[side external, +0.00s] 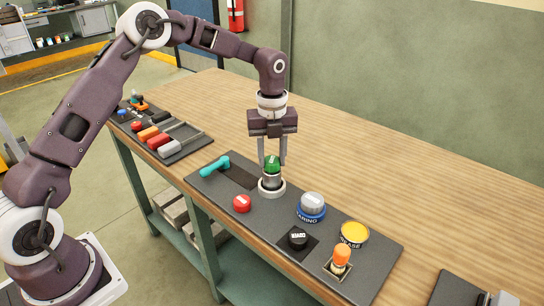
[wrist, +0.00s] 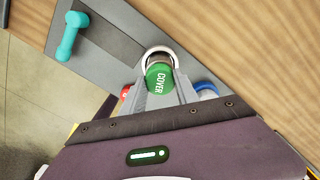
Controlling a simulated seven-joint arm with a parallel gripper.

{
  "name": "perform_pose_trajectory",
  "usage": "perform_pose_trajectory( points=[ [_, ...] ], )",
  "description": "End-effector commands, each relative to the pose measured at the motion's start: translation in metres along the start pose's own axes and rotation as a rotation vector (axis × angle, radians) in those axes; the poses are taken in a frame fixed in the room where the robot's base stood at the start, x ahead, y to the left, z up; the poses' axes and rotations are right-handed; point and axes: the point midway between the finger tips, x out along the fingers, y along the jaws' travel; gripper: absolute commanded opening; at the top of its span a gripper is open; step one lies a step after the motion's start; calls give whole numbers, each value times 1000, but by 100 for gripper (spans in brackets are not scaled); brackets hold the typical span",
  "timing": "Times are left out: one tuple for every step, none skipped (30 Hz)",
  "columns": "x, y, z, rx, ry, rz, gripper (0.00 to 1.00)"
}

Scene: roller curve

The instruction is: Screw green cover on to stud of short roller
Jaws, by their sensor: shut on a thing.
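The green cover (side external: 272,164) is between the fingertips of my gripper (side external: 272,160), which is shut on it. It sits over a short metallic cylinder, apparently the short roller (side external: 271,182), standing upright in a white ring (side external: 271,190) on the dark mat. In the wrist view the green cover (wrist: 159,83), marked COVER, shows between the fingers, with the white ring (wrist: 160,50) behind it. The stud is hidden, and I cannot tell whether the cover is threaded on it.
The dark mat (side external: 375,285) also holds a teal handle (side external: 215,166), a red cap (side external: 242,203), a blue-ringed grey part (side external: 311,206), a black part (side external: 298,238), a yellow grease tin (side external: 354,233) and an orange-topped item (side external: 342,256). Bare wooden table (side external: 380,180) lies behind.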

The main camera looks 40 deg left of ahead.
Motion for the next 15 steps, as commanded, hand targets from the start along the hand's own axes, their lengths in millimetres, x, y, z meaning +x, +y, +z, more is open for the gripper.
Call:
perform_pose_trajectory(
  points=[
    [-1, -1, 0, 121, 0, -5, 0],
    [-1, -1, 0, 199, 1, -5, 0],
    [-1, -1, 0, 292, 0, -5, 0],
    [-1, -1, 0, 348, 0, -5, 0],
    [-2, -1, 0, 395, -1, -4, 0],
    [-2, -1, 0, 437, -1, -4, 0],
    [-2, -1, 0, 456, -2, -5, 0],
    [-2, -1, 0, 464, -2, -4, 0],
    [-2, -1, 0, 467, -2, -4, 0],
    [-2, -1, 0, 466, -2, -4, 0],
    [-2, -1, 0, 465, -3, -5, 0],
    [-2, -1, 0, 465, -3, -5, 0],
    [-2, -2, 0, 464, -3, -5, 0],
    [-2, -2, 0, 466, -3, -5, 0],
    [-2, -2, 0, 492, -3, -5, 0]
  ],
)
